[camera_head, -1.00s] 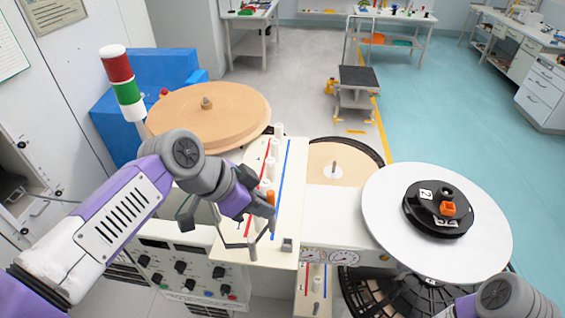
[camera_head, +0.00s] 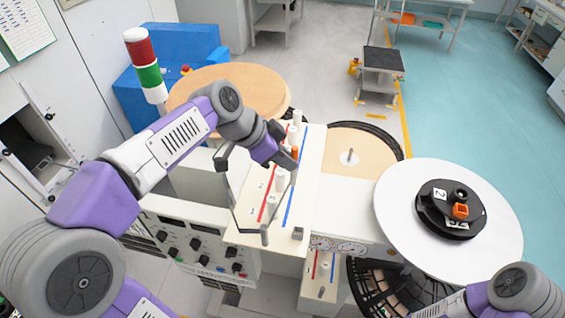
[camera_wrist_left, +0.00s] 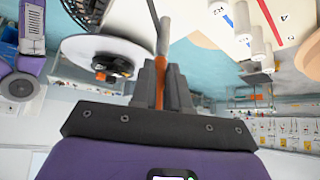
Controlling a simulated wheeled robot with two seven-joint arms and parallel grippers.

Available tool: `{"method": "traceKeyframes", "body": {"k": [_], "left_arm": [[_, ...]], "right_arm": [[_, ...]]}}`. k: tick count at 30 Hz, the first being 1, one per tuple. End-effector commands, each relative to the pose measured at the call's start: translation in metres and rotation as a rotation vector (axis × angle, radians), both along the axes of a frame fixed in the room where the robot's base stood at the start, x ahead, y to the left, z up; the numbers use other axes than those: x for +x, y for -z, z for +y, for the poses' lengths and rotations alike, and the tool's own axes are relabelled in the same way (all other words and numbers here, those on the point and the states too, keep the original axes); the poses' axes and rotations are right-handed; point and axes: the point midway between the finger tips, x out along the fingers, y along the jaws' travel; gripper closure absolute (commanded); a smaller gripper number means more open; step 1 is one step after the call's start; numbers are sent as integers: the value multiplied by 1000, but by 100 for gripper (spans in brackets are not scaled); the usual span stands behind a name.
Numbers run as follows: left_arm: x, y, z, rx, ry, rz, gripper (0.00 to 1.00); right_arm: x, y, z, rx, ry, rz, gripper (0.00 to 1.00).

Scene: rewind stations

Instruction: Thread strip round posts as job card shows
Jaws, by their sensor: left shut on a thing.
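My left gripper (camera_head: 293,163) is shut on an orange tab with a grey strip (camera_head: 280,215) running from it. The orange tab (camera_wrist_left: 159,95) also shows between the fingers in the left wrist view. In the head view the strip runs down to a grey post (camera_head: 265,236) at the cream panel's near end, then back up left. I cannot tell exactly how it wraps. Several white posts (camera_head: 272,203) stand on the cream panel (camera_head: 250,226) beside red and blue lines. The gripper is over the panel's far half and hides part of the post row. My right gripper is out of view.
A white disc (camera_head: 400,228) with a black hub marked 2 is at right. A tan round platter (camera_head: 225,84) lies behind my left arm. A red and green signal lamp (camera_head: 145,65) stands at left. A control box (camera_head: 195,245) with knobs is below the panel.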

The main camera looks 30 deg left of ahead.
Motion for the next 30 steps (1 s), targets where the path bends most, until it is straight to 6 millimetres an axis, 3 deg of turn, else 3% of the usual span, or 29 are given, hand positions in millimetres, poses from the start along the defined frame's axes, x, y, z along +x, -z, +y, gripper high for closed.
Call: {"method": "traceKeyframes", "body": {"k": [23,30], "left_arm": [[7,-2,96,-1,-5,1,100],[37,-3,100,-1,-1,2,100]], "right_arm": [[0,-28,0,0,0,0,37],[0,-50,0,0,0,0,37]]}}
